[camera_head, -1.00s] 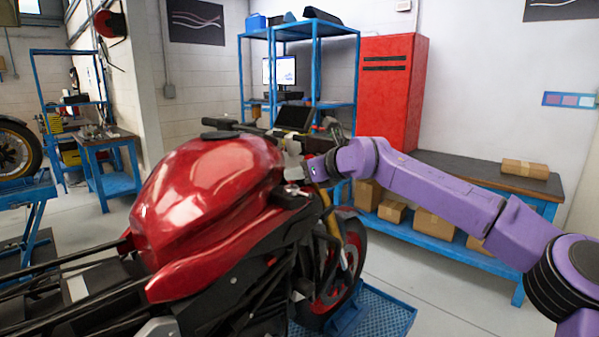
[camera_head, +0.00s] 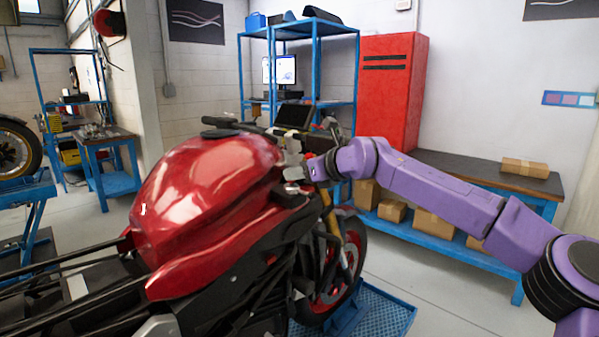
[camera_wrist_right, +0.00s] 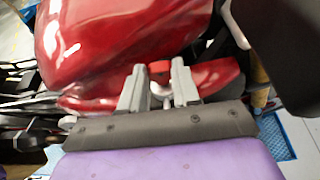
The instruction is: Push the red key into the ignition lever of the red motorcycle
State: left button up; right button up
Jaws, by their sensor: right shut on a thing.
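The red motorcycle (camera_head: 205,195) stands in the middle of the head view, with its glossy tank to the left of my right gripper (camera_head: 292,160). In the right wrist view, my right gripper (camera_wrist_right: 159,82) has its two grey fingers close to the bike's red bodywork. The red key (camera_wrist_right: 159,68) shows between the fingertips, and the gripper is shut on it. A small pale metal part (camera_wrist_right: 161,91) shows just below the key between the fingers. I cannot make out the ignition lever clearly, nor whether the key touches it. My left gripper is not in view.
The handlebar and dark display (camera_head: 294,117) stand just behind my right gripper. A blue shelf rack (camera_head: 315,70), a red cabinet (camera_head: 392,95) and a workbench (camera_head: 480,172) with cardboard boxes are further back. The floor at the right front is clear.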

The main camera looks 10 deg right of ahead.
jog(key=shift+f, duration=0.3)
jog(key=o, duration=1.1)
jog(key=shift+s+d+b, duration=0.1)
jog(key=shift+b, duration=0.25)
jog(key=b+v, duration=0.4)
jog(key=v, duration=0.6)
jog(key=shift+r, duration=0.15)
jog(key=shift+s, duration=0.15)
